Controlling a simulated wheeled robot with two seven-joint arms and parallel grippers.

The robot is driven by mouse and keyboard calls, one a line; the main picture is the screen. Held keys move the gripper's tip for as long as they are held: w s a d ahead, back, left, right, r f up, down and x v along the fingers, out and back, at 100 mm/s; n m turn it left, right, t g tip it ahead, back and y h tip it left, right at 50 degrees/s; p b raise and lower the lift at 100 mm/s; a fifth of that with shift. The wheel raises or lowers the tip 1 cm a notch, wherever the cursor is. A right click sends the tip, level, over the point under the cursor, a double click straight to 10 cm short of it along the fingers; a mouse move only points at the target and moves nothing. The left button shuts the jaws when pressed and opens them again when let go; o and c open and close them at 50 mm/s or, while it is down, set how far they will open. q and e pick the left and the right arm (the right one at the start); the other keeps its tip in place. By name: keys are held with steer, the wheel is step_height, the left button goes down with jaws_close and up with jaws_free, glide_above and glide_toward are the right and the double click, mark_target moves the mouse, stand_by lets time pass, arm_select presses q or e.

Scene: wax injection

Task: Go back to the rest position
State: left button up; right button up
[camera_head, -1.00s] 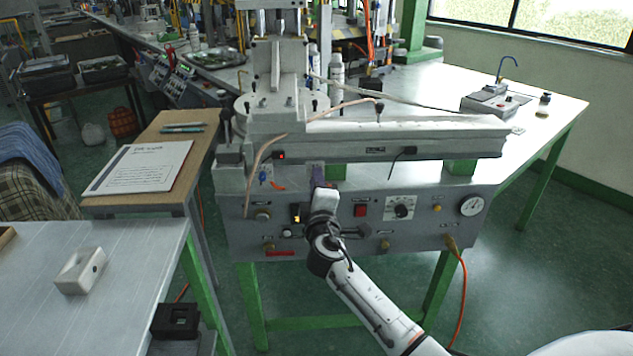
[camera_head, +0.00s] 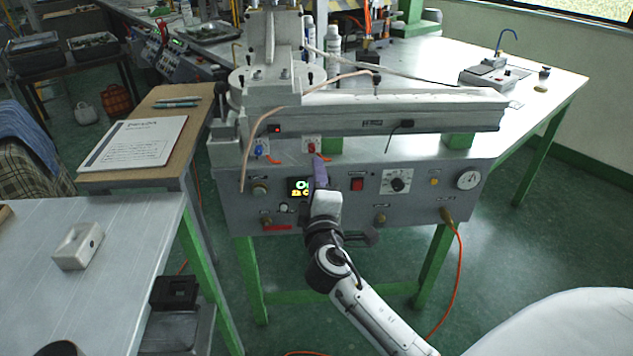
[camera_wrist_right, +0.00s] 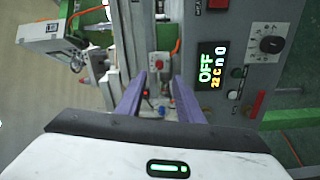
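My right gripper (camera_head: 319,168) is in front of the grey wax injection machine (camera_head: 331,211). In the right wrist view its two purple fingers (camera_wrist_right: 155,98) stand apart with nothing between them. Beyond the fingertips is a small red button unit (camera_wrist_right: 160,64), which also shows in the head view (camera_head: 311,146). The display (camera_wrist_right: 208,70) reads OFF in the right wrist view. My right arm partly covers the front panel in the head view.
A white table (camera_head: 95,285) at the left holds a pale block (camera_head: 78,246). A wooden desk (camera_head: 134,174) with a paper sheet (camera_head: 135,142) stands behind it. An orange cable (camera_head: 459,285) hangs from the machine's right side.

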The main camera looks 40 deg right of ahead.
steer(key=shift+v, duration=0.8)
